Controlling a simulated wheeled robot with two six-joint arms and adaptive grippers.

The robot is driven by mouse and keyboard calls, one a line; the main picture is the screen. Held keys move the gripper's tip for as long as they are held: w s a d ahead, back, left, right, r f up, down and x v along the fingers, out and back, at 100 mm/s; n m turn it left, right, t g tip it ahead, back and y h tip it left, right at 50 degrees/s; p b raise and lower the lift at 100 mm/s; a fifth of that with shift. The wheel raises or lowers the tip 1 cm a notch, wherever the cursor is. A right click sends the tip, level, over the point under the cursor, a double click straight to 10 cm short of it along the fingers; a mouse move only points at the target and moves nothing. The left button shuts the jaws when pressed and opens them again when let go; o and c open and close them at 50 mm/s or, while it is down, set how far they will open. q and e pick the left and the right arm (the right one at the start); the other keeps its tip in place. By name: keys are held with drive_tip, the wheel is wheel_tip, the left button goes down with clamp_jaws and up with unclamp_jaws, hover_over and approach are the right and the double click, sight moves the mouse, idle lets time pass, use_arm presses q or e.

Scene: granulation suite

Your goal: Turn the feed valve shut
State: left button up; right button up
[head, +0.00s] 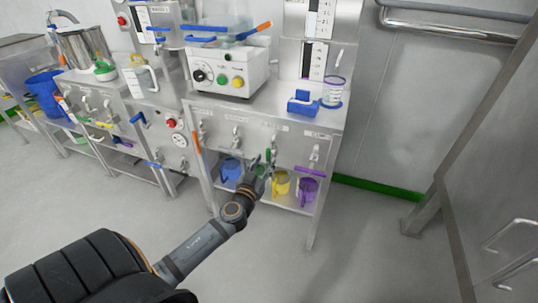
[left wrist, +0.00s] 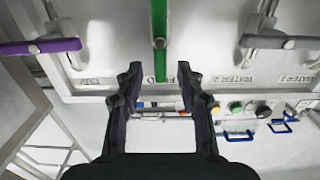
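The feed valve shows in the left wrist view as a green lever handle (left wrist: 160,22), lined up lengthwise with the picture. Its label lies just below it, upside down and partly read as FEED. In the head view the green handle (head: 268,156) is small beside my gripper on the steel bench front. My left gripper (left wrist: 160,76) is open, its two fingers apart with nothing between them. The handle is centred beyond the gap between the fingertips. In the head view my left gripper (head: 262,169) is at the bench front. My right gripper is in neither view.
Neighbouring valves have a purple handle (left wrist: 40,46) and a grey handle (left wrist: 282,42), both crosswise. Below the valves stand a blue jug (head: 231,171), a yellow jug (head: 281,183) and a purple jug (head: 308,190). The floor in front is clear.

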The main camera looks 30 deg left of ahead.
sight(268, 156)
use_arm(q)
drive_tip(key=x, duration=0.4)
drive_tip(key=shift+w, duration=0.2)
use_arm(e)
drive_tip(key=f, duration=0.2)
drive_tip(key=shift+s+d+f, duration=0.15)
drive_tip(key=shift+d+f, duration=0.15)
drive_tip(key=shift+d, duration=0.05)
use_arm(q)
clamp_jaws()
